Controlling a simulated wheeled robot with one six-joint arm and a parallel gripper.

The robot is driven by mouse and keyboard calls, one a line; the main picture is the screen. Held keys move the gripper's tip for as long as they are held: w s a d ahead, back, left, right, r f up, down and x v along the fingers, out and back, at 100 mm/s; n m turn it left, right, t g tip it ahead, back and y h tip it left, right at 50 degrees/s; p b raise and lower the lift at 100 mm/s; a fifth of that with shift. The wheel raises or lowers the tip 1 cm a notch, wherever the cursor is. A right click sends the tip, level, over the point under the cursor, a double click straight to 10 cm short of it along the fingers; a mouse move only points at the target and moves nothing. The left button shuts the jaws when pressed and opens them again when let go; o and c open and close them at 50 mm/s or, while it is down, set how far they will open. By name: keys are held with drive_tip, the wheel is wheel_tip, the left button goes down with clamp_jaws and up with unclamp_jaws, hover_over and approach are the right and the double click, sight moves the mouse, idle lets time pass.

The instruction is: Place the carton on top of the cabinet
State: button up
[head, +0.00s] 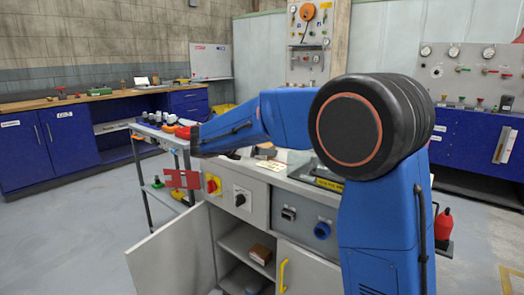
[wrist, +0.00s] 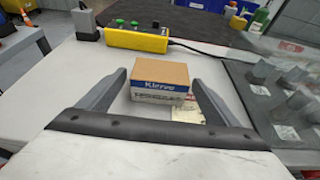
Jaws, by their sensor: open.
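The carton (wrist: 160,82) has a brown top and a blue and white front reading "Klenvo". In the wrist view it stands upright on a pale worktop, between the fingers of my open gripper (wrist: 158,78). Gaps show on both sides, and I see no grip on it. Another brown box (head: 260,253) sits on the inner shelf. My fingers cannot be made out in the head view.
A dark tray (wrist: 285,105) with grey parts is at right. A paper label (wrist: 188,113) lies beside the carton. The open door (head: 172,252) juts out at left.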

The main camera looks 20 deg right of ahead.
drive_tip(key=v, duration=0.9)
drive_tip(key=shift+s+a+r, duration=0.1)
drive_tip(key=shift+s, duration=0.05)
